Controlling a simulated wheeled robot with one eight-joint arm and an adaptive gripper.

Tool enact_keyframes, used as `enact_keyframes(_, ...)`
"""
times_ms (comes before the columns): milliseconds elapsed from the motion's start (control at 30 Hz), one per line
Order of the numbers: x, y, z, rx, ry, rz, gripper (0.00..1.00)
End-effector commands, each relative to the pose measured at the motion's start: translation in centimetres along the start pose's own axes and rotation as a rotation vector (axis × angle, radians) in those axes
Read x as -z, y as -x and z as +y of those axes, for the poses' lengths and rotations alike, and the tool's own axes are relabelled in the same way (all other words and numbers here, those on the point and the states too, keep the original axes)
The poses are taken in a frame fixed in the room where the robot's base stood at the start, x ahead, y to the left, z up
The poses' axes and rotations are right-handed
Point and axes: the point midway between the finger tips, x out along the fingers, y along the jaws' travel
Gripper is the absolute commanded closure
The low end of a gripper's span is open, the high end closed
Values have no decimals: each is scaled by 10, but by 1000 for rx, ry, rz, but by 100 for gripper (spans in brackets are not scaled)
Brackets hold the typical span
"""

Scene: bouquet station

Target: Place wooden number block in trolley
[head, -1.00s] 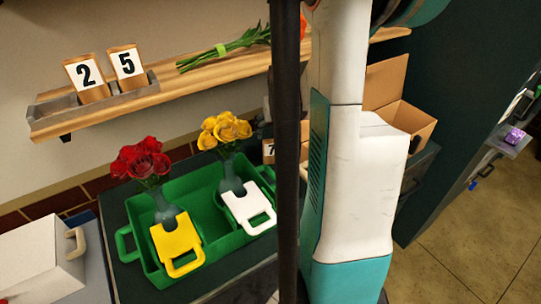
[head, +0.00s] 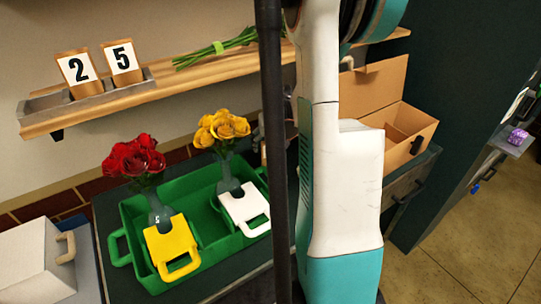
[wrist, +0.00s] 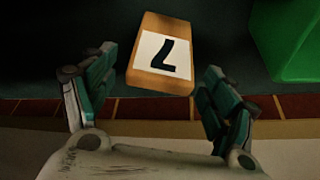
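In the wrist view a wooden number block (wrist: 162,55) with a white "7" face stands or lies on a dark surface, just beyond and between my fingertips. My gripper (wrist: 152,88) is open, with one finger on each side, and I see no contact with the block. In the head view the gripper and the 7 block are hidden behind my arm and the dark pole. Wooden blocks "2" (head: 77,68) and "5" (head: 123,56) stand in a grey holder (head: 48,103) on the wall shelf. I cannot tell which thing is the trolley.
A white box (head: 35,260) stands at left, an open cardboard box (head: 372,88) at right. Floor (head: 470,240) is clear at right.

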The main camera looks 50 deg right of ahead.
Motion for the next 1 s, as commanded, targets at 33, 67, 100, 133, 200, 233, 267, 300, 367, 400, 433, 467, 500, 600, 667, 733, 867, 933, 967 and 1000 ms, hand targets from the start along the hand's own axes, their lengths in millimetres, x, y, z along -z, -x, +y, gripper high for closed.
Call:
enact_keyframes(33, 0, 0, 0, 0, 0, 0, 33)
enact_keyframes(67, 0, 0, 0, 0, 0, 0, 40)
enact_keyframes(100, 0, 0, 0, 0, 0, 0, 49)
enact_keyframes(133, 0, 0, 0, 0, 0, 0, 56)
enact_keyframes(200, 0, 0, 0, 0, 0, 0, 72)
enact_keyframes(233, 0, 0, 0, 0, 0, 0, 77)
enact_keyframes(267, 0, 0, 0, 0, 0, 0, 77)
enact_keyframes(300, 0, 0, 0, 0, 0, 0, 82)
enact_keyframes(367, 0, 0, 0, 0, 0, 0, 82)
enact_keyframes(400, 0, 0, 0, 0, 0, 0, 82)
enact_keyframes(433, 0, 0, 0, 0, 0, 0, 82)
enact_keyframes(467, 0, 0, 0, 0, 0, 0, 82)
enact_keyframes(500, 0, 1, 0, 0, 0, 0, 82)
enact_keyframes(600, 3, 8, 0, 0, 0, 0, 82)
enact_keyframes(667, 6, 16, 0, 0, 0, 0, 82)
enact_keyframes(733, 12, 28, 0, 0, 0, 0, 82)
enact_keyframes(867, 22, 53, 0, 0, 0, 0, 82)
enact_keyframes(933, 27, 65, 0, 0, 0, 0, 82)
enact_keyframes(967, 28, 70, 0, 0, 0, 0, 82)
enact_keyframes(1000, 31, 75, 0, 0, 0, 0, 82)
